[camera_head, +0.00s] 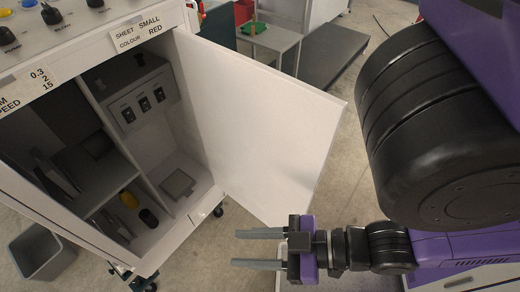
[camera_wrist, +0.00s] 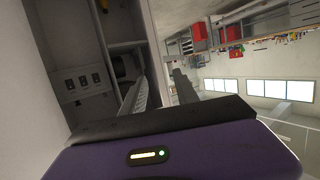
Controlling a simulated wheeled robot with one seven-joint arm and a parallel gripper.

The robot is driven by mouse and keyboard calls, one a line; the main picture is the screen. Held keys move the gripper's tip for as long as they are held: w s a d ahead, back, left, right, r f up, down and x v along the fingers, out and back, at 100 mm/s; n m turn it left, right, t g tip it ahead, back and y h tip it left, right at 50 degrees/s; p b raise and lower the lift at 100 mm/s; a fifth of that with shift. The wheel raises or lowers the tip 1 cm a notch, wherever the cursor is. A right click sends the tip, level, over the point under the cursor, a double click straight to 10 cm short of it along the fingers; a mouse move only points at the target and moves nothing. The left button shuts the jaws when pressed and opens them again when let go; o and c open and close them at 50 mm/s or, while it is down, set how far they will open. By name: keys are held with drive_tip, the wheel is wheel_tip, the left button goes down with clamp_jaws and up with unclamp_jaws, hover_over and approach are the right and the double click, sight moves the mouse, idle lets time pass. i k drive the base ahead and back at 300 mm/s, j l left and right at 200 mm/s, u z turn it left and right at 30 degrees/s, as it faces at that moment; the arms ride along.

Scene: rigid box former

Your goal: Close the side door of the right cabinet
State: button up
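The right cabinet (camera_head: 90,170) stands at the left of the head view with its compartments exposed. Its white side door (camera_head: 265,125) hangs wide open to the right, hinged near the cabinet's right front edge. My gripper (camera_head: 258,249) is below the door's lower corner in the head view, its two fingers pointing left toward the cabinet. The fingers are apart with nothing between them. In the wrist view, my gripper's fingers (camera_wrist: 160,92) also show apart, with the cabinet interior (camera_wrist: 85,70) behind them. A pale surface, probably the door, fills the left edge there.
Inside the cabinet are a switch panel (camera_head: 143,100), a yellow item (camera_head: 129,200) and a black item (camera_head: 149,217). A grey bin (camera_head: 42,254) stands on the floor at lower left. A small table (camera_head: 268,38) and a dark grey platform (camera_head: 325,55) stand behind the door.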

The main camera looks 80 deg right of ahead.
sight(268, 135)
drive_tip(key=k+l, duration=1.55)
